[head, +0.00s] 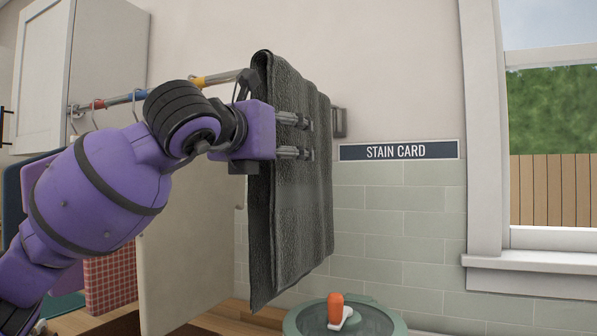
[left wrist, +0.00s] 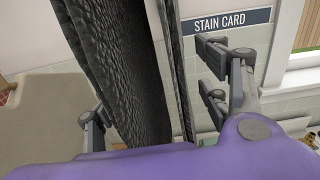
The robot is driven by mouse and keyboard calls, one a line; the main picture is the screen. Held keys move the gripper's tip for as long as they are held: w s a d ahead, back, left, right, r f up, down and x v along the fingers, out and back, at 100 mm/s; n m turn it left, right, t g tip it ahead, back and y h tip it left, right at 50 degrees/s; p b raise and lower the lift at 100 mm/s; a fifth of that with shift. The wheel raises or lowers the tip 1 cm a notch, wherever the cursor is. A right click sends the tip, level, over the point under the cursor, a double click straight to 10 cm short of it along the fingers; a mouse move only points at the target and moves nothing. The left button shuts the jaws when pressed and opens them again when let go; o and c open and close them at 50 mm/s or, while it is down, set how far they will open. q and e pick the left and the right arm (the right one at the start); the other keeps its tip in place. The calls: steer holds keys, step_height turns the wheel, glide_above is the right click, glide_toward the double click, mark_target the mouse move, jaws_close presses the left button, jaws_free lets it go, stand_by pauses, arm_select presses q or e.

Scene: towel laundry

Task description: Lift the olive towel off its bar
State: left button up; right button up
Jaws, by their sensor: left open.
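The towel (head: 295,200) is dark grey-olive and hangs folded over the bar (head: 215,80), with its folded top resting up at the bar's height. My left gripper (head: 296,136) is open at the towel's upper part, just below the bar. In the left wrist view, the towel (left wrist: 125,70) passes between the fingers of the left gripper (left wrist: 165,100), one finger on each side. Gaps show beside the cloth. My right gripper is in neither view.
A wall bracket (head: 339,122) is right of the towel, beside the STAIN CARD sign (head: 398,151). Below is a green round basin (head: 385,322) with an orange-handled item (head: 336,310). A white cabinet (head: 110,55) is at upper left. A red checked cloth (head: 110,280) hangs behind my arm.

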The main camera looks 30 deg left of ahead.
arm_select(q)
steer(key=shift+w, duration=0.15)
jaws_close()
steer(key=shift+r, duration=0.2)
stand_by(0.3)
steer(key=shift+a+r, duration=0.15)
steer(key=shift+r, duration=0.05)
